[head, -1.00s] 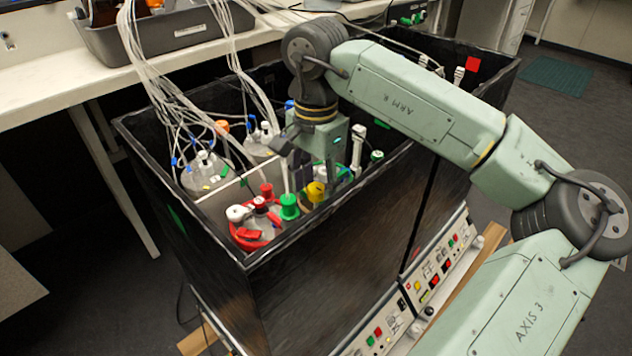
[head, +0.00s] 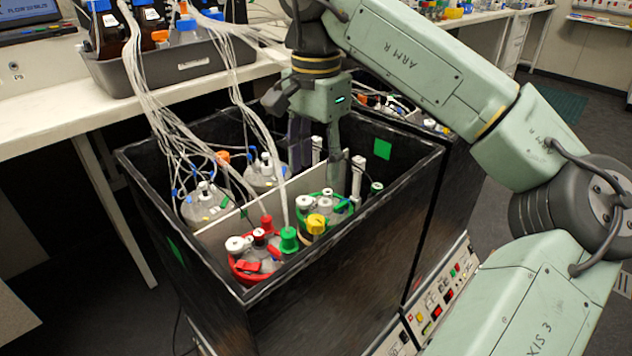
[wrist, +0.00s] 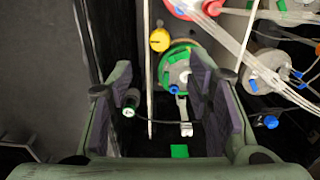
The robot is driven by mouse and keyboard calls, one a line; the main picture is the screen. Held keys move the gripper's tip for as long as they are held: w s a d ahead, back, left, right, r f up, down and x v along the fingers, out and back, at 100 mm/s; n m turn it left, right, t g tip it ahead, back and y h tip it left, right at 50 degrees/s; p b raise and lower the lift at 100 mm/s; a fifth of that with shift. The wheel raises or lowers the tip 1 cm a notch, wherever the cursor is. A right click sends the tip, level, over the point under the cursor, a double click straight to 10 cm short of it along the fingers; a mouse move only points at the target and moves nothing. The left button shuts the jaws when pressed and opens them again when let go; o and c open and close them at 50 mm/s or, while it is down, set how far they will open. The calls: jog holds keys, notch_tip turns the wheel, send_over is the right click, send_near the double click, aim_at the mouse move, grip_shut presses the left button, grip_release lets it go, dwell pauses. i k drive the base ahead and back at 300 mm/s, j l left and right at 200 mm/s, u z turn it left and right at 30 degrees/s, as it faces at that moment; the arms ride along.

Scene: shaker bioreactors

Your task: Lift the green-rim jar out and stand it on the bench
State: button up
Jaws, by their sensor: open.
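The green-rim jar (head: 328,203) stands inside the open black box, with white-grey caps on its lid and a green ring around it. It also shows in the wrist view (wrist: 176,68), beyond my fingers. My gripper (head: 318,170) is open and points down over the box, towards the far side of the jar. In the wrist view my gripper (wrist: 163,75) has its fingers wide apart with nothing held between them. The jar's lower body is hidden by the ring and box wall. The bench (head: 60,115) runs behind the box.
A red-rim jar (head: 257,262) and a yellow cap (head: 316,224) are close by. A white divider (head: 217,229) separates jars with tubing (head: 205,207). A grey bottle tray (head: 190,67) occupies part of the bench; bare bench lies left of it.

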aim_at(323, 203)
jog(key=k, duration=1)
